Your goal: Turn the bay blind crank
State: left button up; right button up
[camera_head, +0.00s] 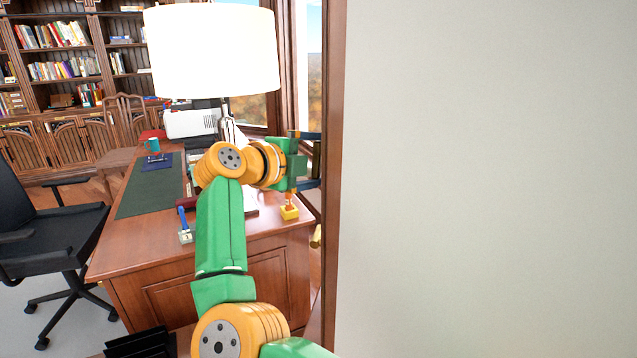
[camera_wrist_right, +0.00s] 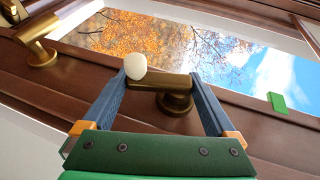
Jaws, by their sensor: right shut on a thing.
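The bay blind crank shows in the right wrist view as a short brass arm (camera_wrist_right: 160,82) with a round white knob (camera_wrist_right: 135,66) at its left end and a round brass mount (camera_wrist_right: 176,102) on the wooden window frame. My right gripper (camera_wrist_right: 159,78) is shut on the crank, one blue finger at the knob end and the other at the mount end. In the head view my right gripper (camera_head: 312,160) is at the window frame beyond the desk, and the crank cannot be made out there. My left gripper is not in view.
A wooden desk (camera_head: 265,236) with a large white-shaded lamp (camera_head: 212,50) stands beside my right arm. A pale wall (camera_head: 490,180) fills the right side. A black office chair (camera_head: 40,235) stands left. Another brass fitting (camera_wrist_right: 38,50) and a green block (camera_wrist_right: 277,102) are on the frame.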

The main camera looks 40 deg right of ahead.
jog(key=shift+w+d+m+t+h+b, duration=0.15)
jog(key=shift+m+t+h+b, duration=0.2)
jog(key=shift+h+b, duration=0.85)
jog(key=shift+r+b, duration=0.1)
jog(key=shift+b, duration=0.25)
jog(key=shift+d, duration=0.1)
jog(key=shift+r+h, duration=0.1)
jog(key=shift+h, duration=0.2)
jog(key=o, duration=1)
jog(key=shift+w, duration=0.2)
